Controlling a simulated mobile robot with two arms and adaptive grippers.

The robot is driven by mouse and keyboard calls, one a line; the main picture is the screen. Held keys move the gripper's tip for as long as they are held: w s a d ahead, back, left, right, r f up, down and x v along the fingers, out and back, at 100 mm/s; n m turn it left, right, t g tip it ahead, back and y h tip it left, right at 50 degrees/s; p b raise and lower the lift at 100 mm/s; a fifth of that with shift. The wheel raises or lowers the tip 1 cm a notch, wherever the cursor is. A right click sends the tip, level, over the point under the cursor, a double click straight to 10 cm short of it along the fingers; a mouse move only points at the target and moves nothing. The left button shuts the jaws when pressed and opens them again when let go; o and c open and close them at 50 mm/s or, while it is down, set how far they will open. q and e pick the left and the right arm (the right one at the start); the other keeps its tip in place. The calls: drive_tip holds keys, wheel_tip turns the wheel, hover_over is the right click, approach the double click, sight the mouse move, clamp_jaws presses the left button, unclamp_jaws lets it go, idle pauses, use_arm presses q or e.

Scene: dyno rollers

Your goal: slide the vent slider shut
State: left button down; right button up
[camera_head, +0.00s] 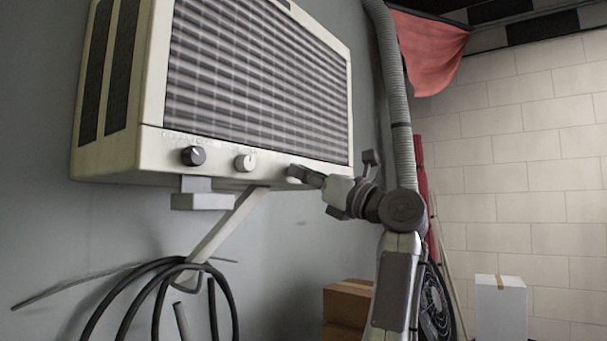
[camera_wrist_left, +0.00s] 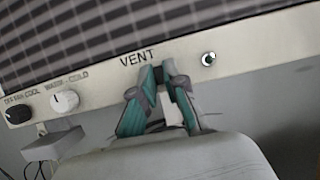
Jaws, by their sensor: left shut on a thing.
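The cream air conditioner (camera_head: 150,150) hangs on a grey wall, with a control strip below its grille. My left gripper (camera_head: 292,172) reaches that strip from the right. In the left wrist view the "VENT" label (camera_wrist_left: 137,58) is printed on the strip. The fingertips of my left gripper (camera_wrist_left: 164,74) close together just right of and below this label, on the vent slider. The fingers mostly hide the slider, so its exact position along its track cannot be told. My right gripper is not in view.
A black knob (camera_head: 193,156) and a white knob (camera_head: 245,162) sit left of the gripper. A small round silver part (camera_wrist_left: 208,58) is right of the fingers. A grey corrugated hose (camera_head: 396,95) runs down the wall behind my arm. Black hoses (camera_head: 150,290) hang below.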

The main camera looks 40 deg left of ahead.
sight(272, 165)
use_arm(q)
drive_tip(key=s+b, duration=0.4)
drive_tip(key=shift+s+d+f, duration=0.25)
drive_tip(key=shift+s+d, duration=0.05)
drive_tip(key=shift+s, duration=0.1)
drive_tip(key=shift+s+r, duration=0.15)
drive_tip(key=shift+s, duration=0.2)
drive_tip(key=shift+w, duration=0.2)
drive_tip(key=c, duration=1.2)
unclamp_jaws()
drive_tip(key=shift+s+r, duration=0.1)
drive_tip(key=shift+s, duration=0.1)
drive_tip(key=shift+c, duration=0.2)
drive_tip(key=shift+o, duration=0.2)
drive_tip(key=shift+d, duration=0.1)
drive_tip(key=shift+w+d, duration=0.15)
drive_tip(key=shift+d, duration=0.05)
drive_tip(key=s+v, duration=0.1)
drive_tip(key=v, duration=1)
drive_tip(key=shift+w+d, duration=0.2)
drive_tip(key=shift+w, duration=0.2)
